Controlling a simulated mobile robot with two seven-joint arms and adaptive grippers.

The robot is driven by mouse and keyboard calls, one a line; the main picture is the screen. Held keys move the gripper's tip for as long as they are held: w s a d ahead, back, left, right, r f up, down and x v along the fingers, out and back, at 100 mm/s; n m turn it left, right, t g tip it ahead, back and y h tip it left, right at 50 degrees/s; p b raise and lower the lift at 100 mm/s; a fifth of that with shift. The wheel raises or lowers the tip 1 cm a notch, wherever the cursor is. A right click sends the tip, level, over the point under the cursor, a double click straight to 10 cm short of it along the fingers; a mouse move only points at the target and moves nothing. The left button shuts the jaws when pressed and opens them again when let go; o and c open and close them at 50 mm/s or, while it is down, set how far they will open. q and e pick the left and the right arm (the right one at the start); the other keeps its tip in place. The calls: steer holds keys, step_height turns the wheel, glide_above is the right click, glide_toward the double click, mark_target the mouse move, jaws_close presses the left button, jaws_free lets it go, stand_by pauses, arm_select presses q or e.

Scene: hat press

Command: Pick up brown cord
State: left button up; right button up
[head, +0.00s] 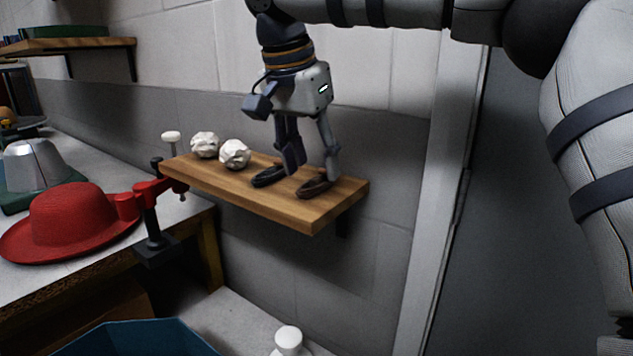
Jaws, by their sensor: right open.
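A small brown coil, seemingly the brown cord (314,189), lies near the right end of a wooden wall shelf (260,199). My right gripper (313,174) points down just above it, open, with one finger on each side of the coil as seen from here. I cannot tell whether the fingertips touch the coil or the shelf. A darker, nearly black coil (268,177) lies just left of it. My left gripper is out of view.
Two crumpled white balls (235,154) sit on the shelf's left half. A red clamp (150,190), a red hat (70,222) and a metal hat form (35,165) are on the bench at left. A blue bin (135,338) stands below. The wall is close behind the shelf.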

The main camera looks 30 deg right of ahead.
steer(key=shift+x, duration=1.15)
steer(key=shift+f, duration=0.1)
steer(key=shift+f, duration=0.1)
steer(key=c, duration=0.9)
